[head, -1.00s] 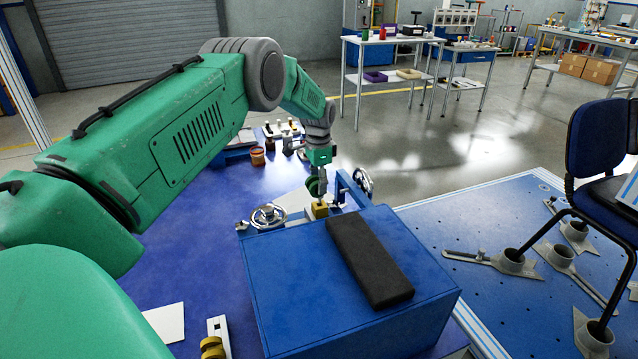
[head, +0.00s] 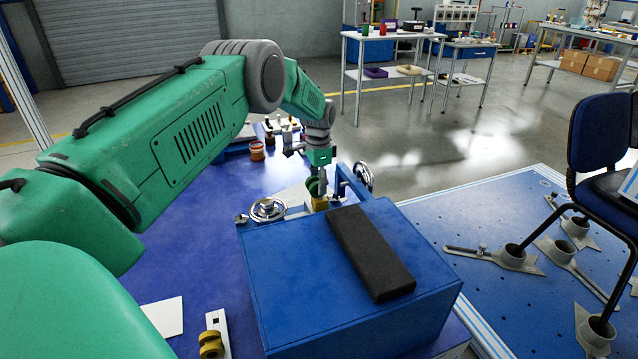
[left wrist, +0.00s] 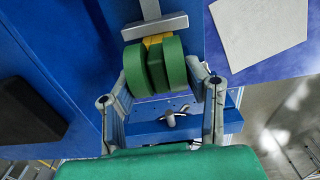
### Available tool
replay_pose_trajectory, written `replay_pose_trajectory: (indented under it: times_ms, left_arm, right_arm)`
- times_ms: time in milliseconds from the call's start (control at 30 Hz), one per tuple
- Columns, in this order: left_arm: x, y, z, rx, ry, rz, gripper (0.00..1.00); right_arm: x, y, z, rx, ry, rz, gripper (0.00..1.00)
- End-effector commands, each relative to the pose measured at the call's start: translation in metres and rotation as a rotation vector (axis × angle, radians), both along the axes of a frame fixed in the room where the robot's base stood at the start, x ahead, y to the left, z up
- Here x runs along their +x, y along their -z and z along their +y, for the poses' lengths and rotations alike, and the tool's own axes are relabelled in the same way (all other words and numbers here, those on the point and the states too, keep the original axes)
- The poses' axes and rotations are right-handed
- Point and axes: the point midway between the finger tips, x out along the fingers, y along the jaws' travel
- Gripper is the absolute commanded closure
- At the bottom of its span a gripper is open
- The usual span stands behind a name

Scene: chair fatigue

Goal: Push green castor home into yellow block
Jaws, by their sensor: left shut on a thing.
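The green castor (left wrist: 155,66), with twin wheels, is between the fingers of my left gripper (left wrist: 161,74), which is shut on it. In the head view the left gripper (head: 318,184) is at the far edge of the blue box, with the castor (head: 312,188) directly above the yellow block (head: 320,203). In the left wrist view the yellow block (left wrist: 157,39) shows only partly behind the wheels. The castor's stem is hidden, so I cannot tell how deep it sits. My right gripper is not in view.
A blue box (head: 290,280) with a black pad (head: 370,252) stands in front of the block. Handwheels (head: 268,209) and a blue bracket (head: 350,182) flank the block closely. Another castor with yellow wheels (head: 211,345) lies on the blue bench. A chair (head: 598,140) stands at the right.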

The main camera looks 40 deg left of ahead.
Motion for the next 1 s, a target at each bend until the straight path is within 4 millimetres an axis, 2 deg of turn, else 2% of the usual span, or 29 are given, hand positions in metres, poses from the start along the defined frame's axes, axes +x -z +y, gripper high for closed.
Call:
replay_pose_trajectory:
  times_ms: [133, 167, 200, 233, 500, 633, 767, 1000]
  left_arm:
    - [0.000, 0.004, 0.000, 0.000, 0.000, 0.000, 0.84]
    - [0.000, 0.004, 0.000, 0.000, 0.000, 0.000, 0.52]
    - [0.000, 0.003, 0.000, 0.000, 0.000, 0.000, 0.38]
    - [0.000, 0.003, 0.000, 0.000, 0.000, 0.000, 0.35]
    - [0.000, 0.003, 0.000, 0.000, 0.000, 0.000, 0.35]
    - [0.001, -0.004, 0.000, 0.000, 0.000, -0.001, 0.35]
    - [0.001, -0.025, 0.001, 0.001, 0.000, -0.003, 0.35]
    - [0.002, -0.076, 0.001, 0.000, 0.000, -0.003, 0.35]
  right_arm:
    - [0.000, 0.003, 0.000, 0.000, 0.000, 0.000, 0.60]
    - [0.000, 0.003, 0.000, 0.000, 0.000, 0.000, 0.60]
    - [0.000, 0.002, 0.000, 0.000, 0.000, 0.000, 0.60]
    - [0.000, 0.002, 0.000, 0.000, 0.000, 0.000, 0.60]
    - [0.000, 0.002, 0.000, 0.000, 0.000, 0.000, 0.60]
    - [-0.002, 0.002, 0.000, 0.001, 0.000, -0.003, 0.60]
    - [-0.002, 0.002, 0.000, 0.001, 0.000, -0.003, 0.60]
    - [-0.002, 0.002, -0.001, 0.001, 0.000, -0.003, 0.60]
